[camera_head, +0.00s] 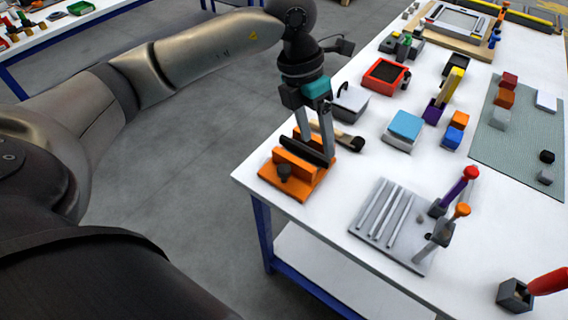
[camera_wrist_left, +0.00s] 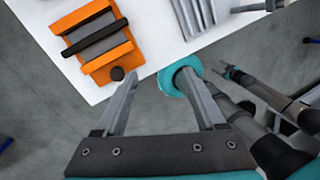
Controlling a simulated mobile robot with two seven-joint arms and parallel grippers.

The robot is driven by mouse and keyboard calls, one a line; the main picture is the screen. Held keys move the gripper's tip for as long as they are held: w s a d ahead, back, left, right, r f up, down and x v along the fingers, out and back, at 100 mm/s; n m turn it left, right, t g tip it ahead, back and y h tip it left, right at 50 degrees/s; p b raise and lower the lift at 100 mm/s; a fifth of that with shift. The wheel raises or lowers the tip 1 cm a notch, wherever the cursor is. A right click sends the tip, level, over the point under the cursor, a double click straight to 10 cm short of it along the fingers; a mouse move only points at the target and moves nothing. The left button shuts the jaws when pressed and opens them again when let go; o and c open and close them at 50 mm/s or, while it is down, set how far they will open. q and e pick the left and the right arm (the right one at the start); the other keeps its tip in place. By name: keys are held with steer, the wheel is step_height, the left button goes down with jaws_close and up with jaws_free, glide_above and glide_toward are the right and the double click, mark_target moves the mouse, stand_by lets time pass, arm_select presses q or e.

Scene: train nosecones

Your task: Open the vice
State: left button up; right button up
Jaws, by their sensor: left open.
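The orange vice (camera_head: 291,186) stands at the table's near left corner, with black bars across its top and a dark knob (camera_head: 284,171) on its near side. In the left wrist view the vice (camera_wrist_left: 98,65) lies at the upper left, its knob (camera_wrist_left: 117,74) towards my fingers. My left gripper (camera_head: 314,137) is over the vice in the head view, open, its fingers partly hiding the far block. In the wrist view the left gripper (camera_wrist_left: 160,80) is empty and to the right of the knob. A dark arm end (camera_wrist_left: 231,73), perhaps my right gripper, shows small there.
On the white table (camera_head: 345,198), a grey grooved plate (camera_head: 385,222) with upright tools stands right of the vice. A black-handled item (camera_head: 349,140) lies just behind it. A red bin (camera_head: 385,76) and a blue-topped box (camera_head: 405,127) are farther back. Open floor lies left.

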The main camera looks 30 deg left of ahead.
mark_target(284, 168)
arm_select(q)
steer(key=a+n+y, duration=0.1)
steer(key=a+y, duration=0.2)
steer(key=a, duration=0.4)
step_height(284, 168, down, 14)
steer(key=shift+w+d+r+b, duration=0.1)
steer(key=shift+w+b, duration=0.05)
steer(key=shift+b, duration=0.3)
jaws_close()
